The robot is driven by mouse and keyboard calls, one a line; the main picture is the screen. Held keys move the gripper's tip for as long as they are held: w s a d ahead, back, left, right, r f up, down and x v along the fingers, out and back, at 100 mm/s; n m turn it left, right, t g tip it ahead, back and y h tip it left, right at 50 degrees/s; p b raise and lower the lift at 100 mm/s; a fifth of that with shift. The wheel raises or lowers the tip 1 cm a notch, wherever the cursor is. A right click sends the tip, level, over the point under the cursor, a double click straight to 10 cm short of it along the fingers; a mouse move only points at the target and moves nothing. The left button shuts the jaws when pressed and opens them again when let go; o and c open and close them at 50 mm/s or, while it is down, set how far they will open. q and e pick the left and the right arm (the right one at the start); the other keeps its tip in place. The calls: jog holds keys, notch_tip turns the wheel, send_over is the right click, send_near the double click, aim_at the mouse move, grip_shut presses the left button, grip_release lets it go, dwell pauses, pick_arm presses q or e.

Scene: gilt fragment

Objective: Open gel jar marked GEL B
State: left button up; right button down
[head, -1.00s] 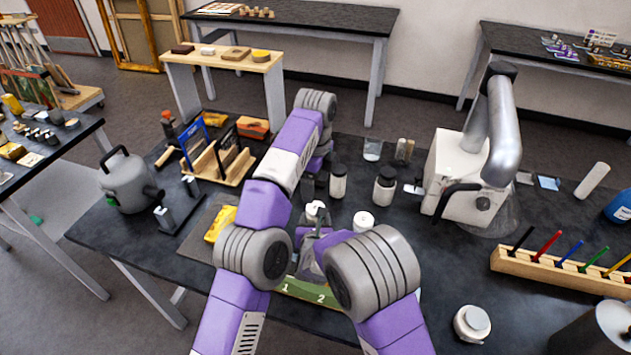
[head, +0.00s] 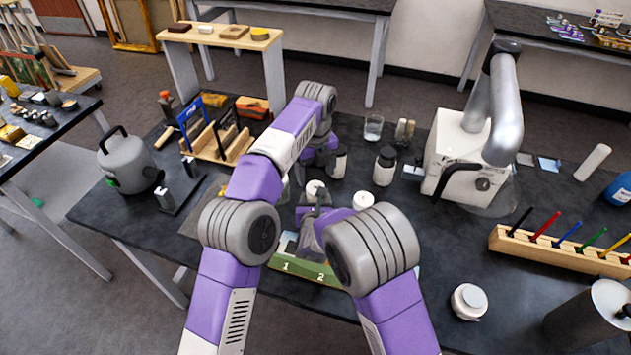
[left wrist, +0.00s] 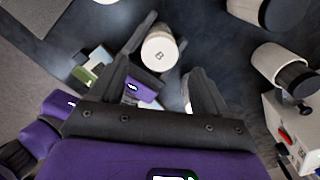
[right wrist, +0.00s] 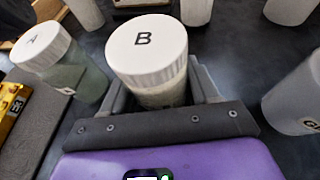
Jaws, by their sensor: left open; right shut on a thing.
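The jar marked B (right wrist: 150,50) has a white lid and pale contents, and stands upright in the right wrist view. My right gripper (right wrist: 160,88) is shut around its body, below the lid. In the head view the right gripper (head: 312,216) is beside a white-lidded jar (head: 315,189), apparently this one. The B lid (left wrist: 160,53) also shows in the left wrist view, ahead of my open left gripper (left wrist: 173,48), with a finger on either side in the picture. Contact with the lid cannot be told.
A green numbered board (head: 305,269) lies in front. A black-lidded jar (head: 385,166) and a white machine (head: 458,155) stand behind and right.

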aim_at(315, 187)
pick_arm(q)
jog(key=shift+f, duration=2.4)
jog(key=shift+c, duration=0.3)
